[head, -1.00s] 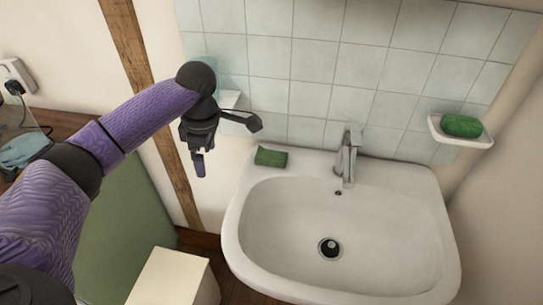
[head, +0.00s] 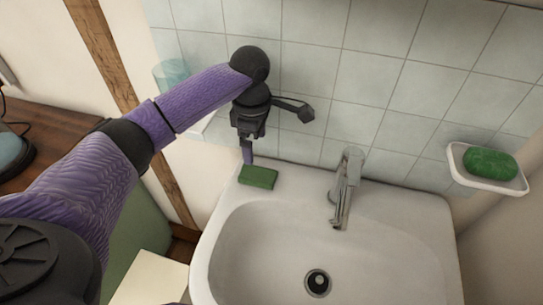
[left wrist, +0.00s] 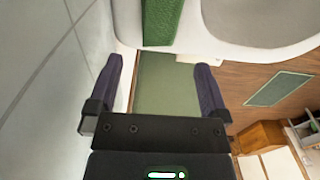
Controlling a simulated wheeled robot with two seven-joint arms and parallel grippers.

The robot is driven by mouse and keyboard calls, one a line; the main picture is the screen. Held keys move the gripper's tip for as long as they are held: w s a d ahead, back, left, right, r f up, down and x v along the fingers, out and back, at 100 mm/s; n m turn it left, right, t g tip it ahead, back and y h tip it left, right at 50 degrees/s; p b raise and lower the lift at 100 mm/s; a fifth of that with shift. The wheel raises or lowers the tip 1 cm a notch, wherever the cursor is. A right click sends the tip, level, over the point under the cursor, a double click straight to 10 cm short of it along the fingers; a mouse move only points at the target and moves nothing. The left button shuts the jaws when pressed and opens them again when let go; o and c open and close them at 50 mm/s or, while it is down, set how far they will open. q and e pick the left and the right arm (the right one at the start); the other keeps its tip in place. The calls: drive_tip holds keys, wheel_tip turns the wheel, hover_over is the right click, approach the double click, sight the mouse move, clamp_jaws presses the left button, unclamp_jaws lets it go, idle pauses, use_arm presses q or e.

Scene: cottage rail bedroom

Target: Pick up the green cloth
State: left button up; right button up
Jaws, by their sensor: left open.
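The green cloth (head: 258,177), a small folded rectangle, lies flat on the back left corner of the white sink (head: 225,219). In the left wrist view the cloth (left wrist: 161,22) shows at the top, beyond my fingertips and partly cut off by the frame edge. My left gripper (head: 247,156) hangs pointing down just above and behind the cloth's left part. In the left wrist view its two purple fingers (left wrist: 160,66) are apart with nothing between them. My right gripper is not in view.
The chrome faucet (head: 345,190) stands right of the cloth. A white soap dish (head: 457,164) with green soap (head: 490,163) is on the right wall. A glass (head: 171,73) sits on a small shelf at left. The tiled wall (head: 385,75) is close behind my gripper.

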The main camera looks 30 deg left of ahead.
sight(258, 171)
use_arm(q)
drive_tip(key=shift+w+f, duration=0.2)
drive_tip(key=shift+f, duration=0.15)
drive_tip(key=f+b, duration=0.2)
drive_tip(key=f, duration=0.2)
drive_tip(key=f+b, duration=0.3)
drive_tip(key=f, duration=0.2)
drive_tip(key=shift+s+d+f, duration=0.15)
drive_tip(key=shift+s+f, duration=0.05)
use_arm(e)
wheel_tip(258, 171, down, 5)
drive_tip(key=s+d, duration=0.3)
use_arm(q)
drive_tip(key=shift+r, duration=0.15)
drive_tip(key=shift+c, duration=0.4)
drive_tip(key=c, duration=1)
wheel_tip(258, 171, up, 10)
drive_tip(key=p, duration=0.4)
drive_tip(key=shift+r, duration=0.1)
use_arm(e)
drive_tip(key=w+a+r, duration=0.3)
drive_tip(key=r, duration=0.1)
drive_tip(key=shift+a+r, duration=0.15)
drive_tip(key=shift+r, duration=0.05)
